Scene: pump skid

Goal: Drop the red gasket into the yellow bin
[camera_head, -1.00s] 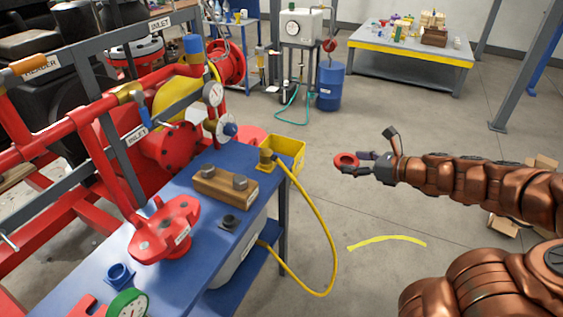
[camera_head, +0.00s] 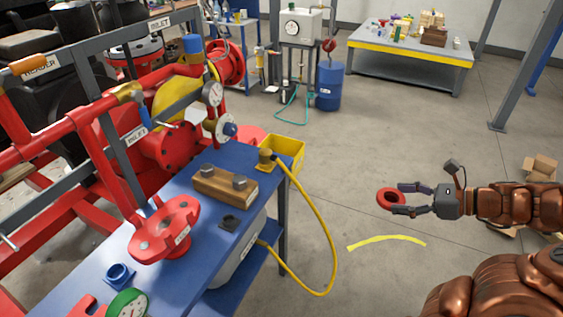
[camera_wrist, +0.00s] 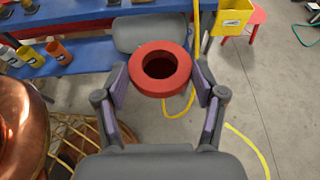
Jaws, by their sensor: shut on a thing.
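The red gasket (camera_head: 390,199) is a thick ring held between the fingertips of my gripper (camera_head: 400,199), above the floor to the right of the blue bench. In the wrist view the gasket (camera_wrist: 160,69) sits between both finger pads of my gripper (camera_wrist: 160,82), with its hole facing the camera. The yellow bin (camera_head: 287,148) is at the far right corner of the blue bench, up and left of my gripper and apart from it. The bin (camera_wrist: 231,18) also shows at the top right of the wrist view. Its inside is mostly hidden there.
Open floor lies between the bench and my arm. Cardboard boxes (camera_head: 540,167) are at the right.

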